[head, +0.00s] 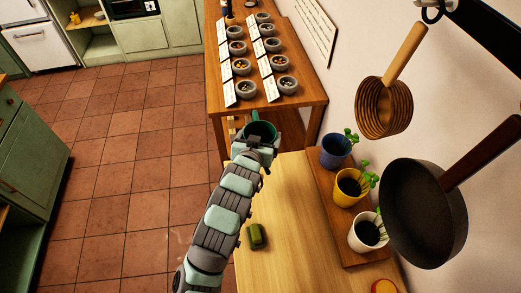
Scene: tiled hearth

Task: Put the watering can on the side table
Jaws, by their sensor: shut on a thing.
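My arm reaches up from the bottom of the head view to my gripper (257,146). The gripper is shut on a green round-mouthed vessel (262,128), which looks like the watering can. It is held in the gap between two wooden tables, near the far edge of the closer one. Its spout and handle cannot be made out, and my gripper hides its near side. The closer light wooden table (300,215) is at the bottom. The farther wooden table (212,85) is at the top. I cannot tell which is the side table.
Potted seedlings in blue (336,152), yellow (349,187) and white (367,235) pots stand on a board at right. A small green object (257,236) lies beside my arm. Several grey bowls (241,67) and cards cover the farther table. A pan (425,215) hangs at right.

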